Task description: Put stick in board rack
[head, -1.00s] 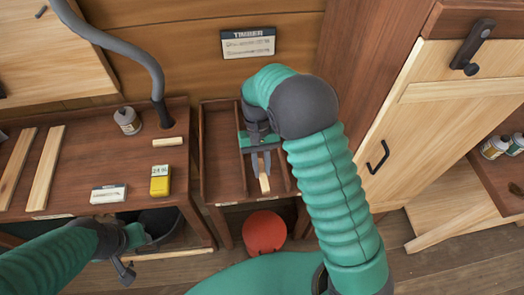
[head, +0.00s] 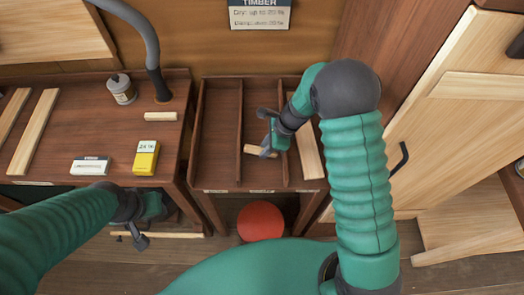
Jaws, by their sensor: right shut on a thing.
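The board rack (head: 214,178) is a dark wooden tray with three long compartments. My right gripper (head: 267,147) is over its middle compartment, shut on a short pale stick (head: 254,150). The stick lies roughly crosswise there; I cannot tell whether it touches the rack floor. The gripper hides its right end. A longer pale board (head: 308,150) lies in the right compartment, partly behind my arm. The left compartment is empty. My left gripper (head: 138,238) is low in front of the left bench; its jaw opening is unclear.
A red round object (head: 261,222) is below the rack. A cabinet (head: 440,130) stands at right.

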